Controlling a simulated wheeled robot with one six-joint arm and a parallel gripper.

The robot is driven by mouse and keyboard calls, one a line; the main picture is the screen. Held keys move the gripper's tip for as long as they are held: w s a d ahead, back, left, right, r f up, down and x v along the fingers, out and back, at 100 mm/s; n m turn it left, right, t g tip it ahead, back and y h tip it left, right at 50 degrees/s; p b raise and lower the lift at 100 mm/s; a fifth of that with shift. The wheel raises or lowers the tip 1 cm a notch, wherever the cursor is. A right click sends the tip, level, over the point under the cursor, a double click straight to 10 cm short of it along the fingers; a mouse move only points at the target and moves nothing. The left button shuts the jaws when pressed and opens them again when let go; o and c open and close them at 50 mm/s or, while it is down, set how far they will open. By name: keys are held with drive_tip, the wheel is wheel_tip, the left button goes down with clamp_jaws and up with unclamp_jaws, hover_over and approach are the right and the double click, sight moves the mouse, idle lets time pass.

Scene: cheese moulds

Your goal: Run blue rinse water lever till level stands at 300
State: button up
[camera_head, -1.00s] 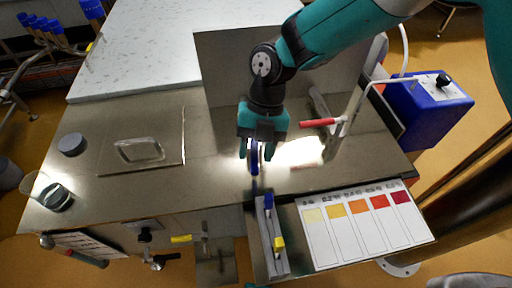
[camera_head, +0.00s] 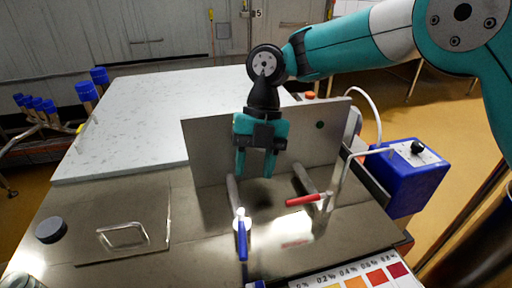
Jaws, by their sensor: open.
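The blue rinse water lever (camera_head: 242,240) points toward the camera from the end of a grey pipe (camera_head: 234,192) on the bench. A red lever (camera_head: 304,200) sits on a second pipe to its right. My gripper (camera_head: 255,176) is open and empty, fingers pointing down, above and behind the blue lever and apart from it in the picture. A glass vessel (camera_head: 22,281) is cut off at the lower left edge. Its level and any marks on it cannot be read. No water stream can be made out.
An upright metal panel (camera_head: 205,150) stands behind the pipes. A blue box with a black knob (camera_head: 416,147) is at the right. A colour chart (camera_head: 352,281) is at the front.

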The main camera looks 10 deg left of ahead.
drive_tip(key=shift+p+v, duration=0.45)
drive_tip(key=shift+v, duration=0.9)
